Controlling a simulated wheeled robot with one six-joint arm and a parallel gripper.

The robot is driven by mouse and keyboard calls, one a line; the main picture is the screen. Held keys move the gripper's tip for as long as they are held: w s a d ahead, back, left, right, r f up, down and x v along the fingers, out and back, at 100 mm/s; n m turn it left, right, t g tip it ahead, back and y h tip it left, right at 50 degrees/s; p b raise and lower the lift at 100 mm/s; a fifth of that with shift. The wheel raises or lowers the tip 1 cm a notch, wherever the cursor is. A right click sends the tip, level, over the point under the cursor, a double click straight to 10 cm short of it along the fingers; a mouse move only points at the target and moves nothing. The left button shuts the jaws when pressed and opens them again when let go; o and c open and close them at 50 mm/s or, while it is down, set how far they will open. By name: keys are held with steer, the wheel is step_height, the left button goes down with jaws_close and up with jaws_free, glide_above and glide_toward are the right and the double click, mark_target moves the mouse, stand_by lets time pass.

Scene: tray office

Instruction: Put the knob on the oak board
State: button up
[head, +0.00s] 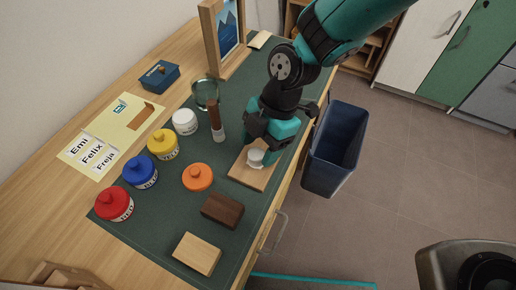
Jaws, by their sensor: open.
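A small white knob (255,156) sits on a flat light-brown board (243,175), which looks like the oak board, at the right edge of the green mat. My gripper (263,143) is open and points down close over the knob. The arm hides the far part of the board. I cannot tell whether the fingers touch the knob.
Red (114,204), blue (140,172), yellow (163,145) and white (185,122) jars stand left on the mat (155,225). An orange lidded piece (198,177), dark block (222,211) and pale block (197,254) lie nearer. A brush (216,120) stands beyond; a bin (336,150) is right.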

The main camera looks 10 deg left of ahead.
steer(key=v, duration=1)
steer(key=shift+r, duration=0.2)
steer(key=s+d+r+m+t, duration=0.1)
steer(key=s+d+r+m, duration=0.4)
steer(key=m, duration=0.5)
steer(key=s+d+r+m+t+y, duration=0.1)
steer(key=s+d+r+m, duration=0.4)
steer(key=d+m, duration=0.5)
steer(key=shift+s+d+r+t, duration=0.35)
steer(key=shift+s+t, duration=0.25)
steer(key=shift+s, duration=0.45)
